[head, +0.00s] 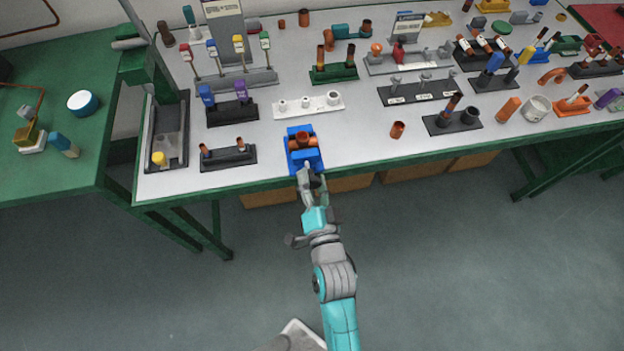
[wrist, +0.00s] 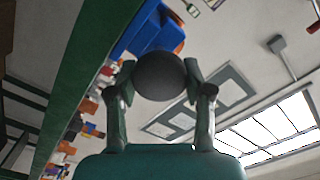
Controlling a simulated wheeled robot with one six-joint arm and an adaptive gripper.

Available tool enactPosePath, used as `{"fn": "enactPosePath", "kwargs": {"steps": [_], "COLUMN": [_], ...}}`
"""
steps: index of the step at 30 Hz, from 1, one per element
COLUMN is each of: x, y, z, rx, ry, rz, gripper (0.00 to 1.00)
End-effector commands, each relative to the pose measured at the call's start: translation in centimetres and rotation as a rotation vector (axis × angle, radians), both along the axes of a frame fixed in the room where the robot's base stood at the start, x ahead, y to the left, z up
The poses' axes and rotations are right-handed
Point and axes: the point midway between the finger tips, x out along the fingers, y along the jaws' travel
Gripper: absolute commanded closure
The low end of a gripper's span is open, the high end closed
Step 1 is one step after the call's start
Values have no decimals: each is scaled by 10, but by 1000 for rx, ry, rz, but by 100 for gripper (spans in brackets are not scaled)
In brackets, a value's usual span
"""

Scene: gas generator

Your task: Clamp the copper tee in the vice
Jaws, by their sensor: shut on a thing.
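The blue vice (head: 304,158) stands at the front edge of the bench. The copper tee (head: 302,139) sits at the top of the vice, between its jaws; I cannot tell whether both jaws touch it. My gripper (head: 312,183) is in front of the vice, just off the bench edge. In the wrist view, my gripper (wrist: 161,80) is shut on a dark round knob (wrist: 160,76) on the front of the vice. The blue vice body (wrist: 137,30) shows behind the knob, with an orange-brown part of the tee (wrist: 168,38) beside it.
A black rack (head: 229,157) with two copper pieces stands left of the vice. A white block with fittings (head: 308,106) lies behind it. A loose copper piece (head: 397,130) stands to the right. The bench's green front edge (head: 240,180) runs close by my gripper.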

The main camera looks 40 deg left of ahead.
Motion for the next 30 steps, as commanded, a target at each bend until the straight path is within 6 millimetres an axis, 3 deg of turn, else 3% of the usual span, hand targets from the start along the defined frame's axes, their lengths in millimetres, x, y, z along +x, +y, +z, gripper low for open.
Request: {"fn": "enactPosePath", "kwargs": {"steps": [10, 27, 28, 30], "x": [1, 1, 1, 1], "y": [-1, -1, -1, -1], "z": [0, 0, 0, 0], "rx": [97, 116, 116, 116], "ry": [112, 134, 134, 134], "rz": [-2, -2, -2, -2], "gripper": [84, 84, 44, 27]}}
